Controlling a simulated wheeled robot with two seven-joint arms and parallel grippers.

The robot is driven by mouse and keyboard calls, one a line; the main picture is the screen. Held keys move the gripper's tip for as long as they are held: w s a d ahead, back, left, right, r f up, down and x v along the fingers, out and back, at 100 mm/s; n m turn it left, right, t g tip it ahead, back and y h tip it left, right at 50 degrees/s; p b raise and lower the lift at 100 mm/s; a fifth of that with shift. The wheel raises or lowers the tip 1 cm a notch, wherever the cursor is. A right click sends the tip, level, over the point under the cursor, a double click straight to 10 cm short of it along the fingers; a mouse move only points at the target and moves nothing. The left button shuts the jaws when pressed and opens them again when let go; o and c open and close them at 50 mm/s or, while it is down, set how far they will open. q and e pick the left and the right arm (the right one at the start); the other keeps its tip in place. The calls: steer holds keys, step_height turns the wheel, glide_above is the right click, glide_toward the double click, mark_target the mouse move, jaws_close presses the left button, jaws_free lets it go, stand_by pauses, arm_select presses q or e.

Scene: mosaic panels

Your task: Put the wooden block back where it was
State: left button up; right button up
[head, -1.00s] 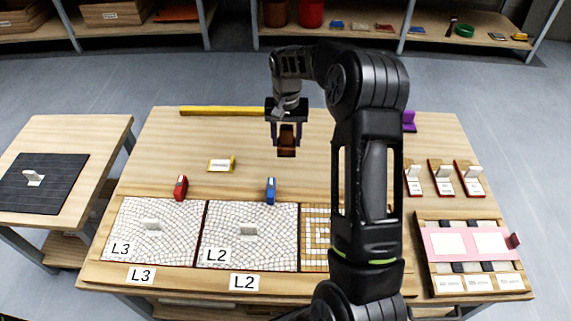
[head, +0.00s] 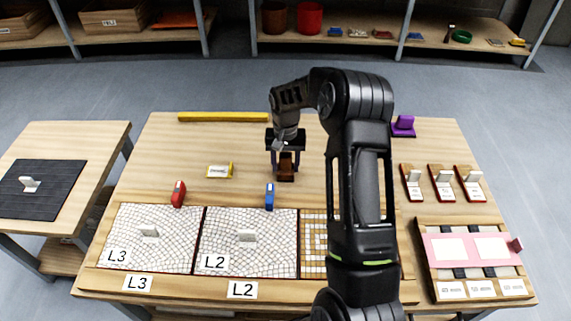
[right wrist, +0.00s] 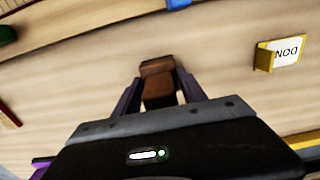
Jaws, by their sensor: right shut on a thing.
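The wooden block (head: 286,172) is brown and sits between the fingers of my right gripper (head: 285,165) in the head view. The right gripper is shut on it, over the middle of the table behind the blue object. In the right wrist view the block (right wrist: 158,82) shows between the two purple-grey fingers of the right gripper (right wrist: 160,92). I cannot tell whether the block touches the tabletop. My left gripper is not in view.
Near the block are a blue object (head: 270,196), a red object (head: 178,194) and a yellow-edged card holder (head: 219,171). Panels L3 (head: 165,255) and L2 (head: 225,262) lie in front. A yellow bar (head: 223,117) lies at the back. A purple item (head: 403,126) stands back right.

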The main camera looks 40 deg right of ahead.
steer(key=shift+f, duration=0.15)
steer(key=o, duration=1.4)
step_height(320, 180, up, 12)
steer(key=shift+r+p, duration=0.25)
steer(key=shift+p, duration=0.55)
